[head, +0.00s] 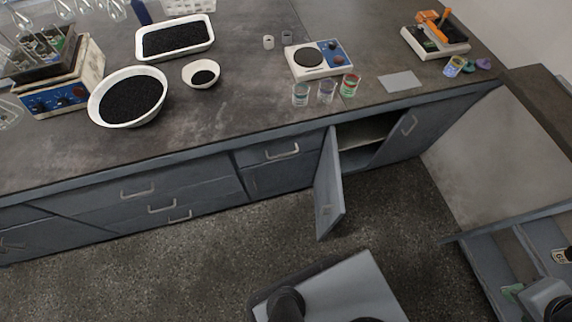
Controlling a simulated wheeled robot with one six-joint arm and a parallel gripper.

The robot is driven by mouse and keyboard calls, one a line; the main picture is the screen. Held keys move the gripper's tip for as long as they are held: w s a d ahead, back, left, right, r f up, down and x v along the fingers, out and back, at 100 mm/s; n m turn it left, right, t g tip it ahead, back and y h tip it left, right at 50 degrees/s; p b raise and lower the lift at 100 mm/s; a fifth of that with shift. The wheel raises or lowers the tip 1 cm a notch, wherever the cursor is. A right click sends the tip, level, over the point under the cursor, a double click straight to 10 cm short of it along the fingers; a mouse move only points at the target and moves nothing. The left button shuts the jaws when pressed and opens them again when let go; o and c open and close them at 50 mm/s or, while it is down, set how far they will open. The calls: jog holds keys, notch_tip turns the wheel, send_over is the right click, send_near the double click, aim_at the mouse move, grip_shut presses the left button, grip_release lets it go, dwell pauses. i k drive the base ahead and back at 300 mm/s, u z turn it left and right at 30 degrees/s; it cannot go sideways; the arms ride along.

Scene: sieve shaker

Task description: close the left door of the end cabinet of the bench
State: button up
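The end cabinet (368,133) is at the right end of the bench's front. Its left door (328,185) stands open, swung out into the room from its left edge over the floor. A handle shows low on this door. The opening beside it shows a pale shelf and a dark inside. The cabinet's right door (412,130) looks shut, with a handle near its upper left.
Drawers (150,195) with bar handles run left of the cabinet. The bench top (240,110) bears bowls, a tray, a hotplate-like device (318,60) and small beakers. Another drawer unit (500,265) stands at lower right. Speckled floor (215,245) before the bench is clear.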

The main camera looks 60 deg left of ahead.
aim_at(329, 200)
jog(key=k, duration=0.4)
jog(key=u, duration=3)
jog(key=k, duration=0.35)
jog(key=u, duration=0.35)
jog(key=i, duration=0.45)
jog(key=z, duration=0.05)
